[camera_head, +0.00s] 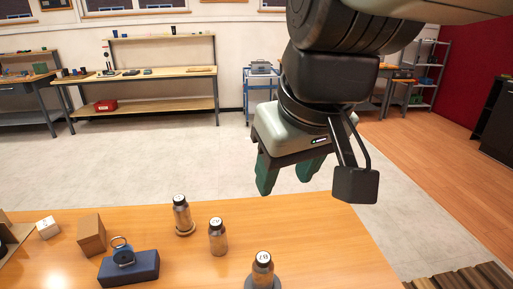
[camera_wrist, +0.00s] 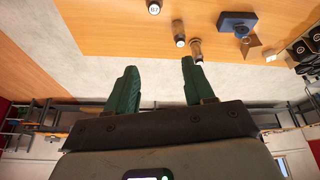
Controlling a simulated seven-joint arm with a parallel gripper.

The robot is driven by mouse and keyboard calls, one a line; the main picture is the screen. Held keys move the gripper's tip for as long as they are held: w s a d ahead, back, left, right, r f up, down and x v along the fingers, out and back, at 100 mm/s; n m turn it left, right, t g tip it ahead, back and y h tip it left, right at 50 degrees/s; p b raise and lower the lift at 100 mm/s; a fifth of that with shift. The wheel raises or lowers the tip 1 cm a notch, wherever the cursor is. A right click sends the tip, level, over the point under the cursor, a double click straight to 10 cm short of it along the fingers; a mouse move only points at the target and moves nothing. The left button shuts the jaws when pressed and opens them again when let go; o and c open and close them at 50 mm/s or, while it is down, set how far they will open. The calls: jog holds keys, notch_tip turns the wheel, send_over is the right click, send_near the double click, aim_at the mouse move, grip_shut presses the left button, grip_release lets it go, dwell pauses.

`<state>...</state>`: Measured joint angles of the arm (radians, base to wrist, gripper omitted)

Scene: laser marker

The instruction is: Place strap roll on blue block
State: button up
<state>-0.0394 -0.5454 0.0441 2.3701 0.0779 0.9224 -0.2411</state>
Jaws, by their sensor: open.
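A blue block (camera_head: 146,269) lies on the wooden table at the lower left of the head view; it also shows at the top of the wrist view (camera_wrist: 232,17). A small dark blue, ring-like object (camera_head: 123,257), which looks like the strap roll, is on top of the block. Its exact contact with the block is too small to tell. My gripper (camera_head: 285,182) is open and empty, high up and to the right of the block, beyond the table's far edge. Its two green fingers (camera_wrist: 158,66) are apart in the wrist view.
A brown box (camera_head: 91,236) and a white cube (camera_head: 47,228) stand left. The table's right part is clear.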

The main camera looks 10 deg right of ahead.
jog(key=s+d+m, duration=0.2)
jog(key=s+d+m+t, duration=0.1)
jog(key=s, duration=0.1)
jog(key=shift+s+f+h, duration=0.1)
jog(key=shift+f+h, duration=0.15)
jog(key=shift+h, duration=0.15)
dwell(0.8)
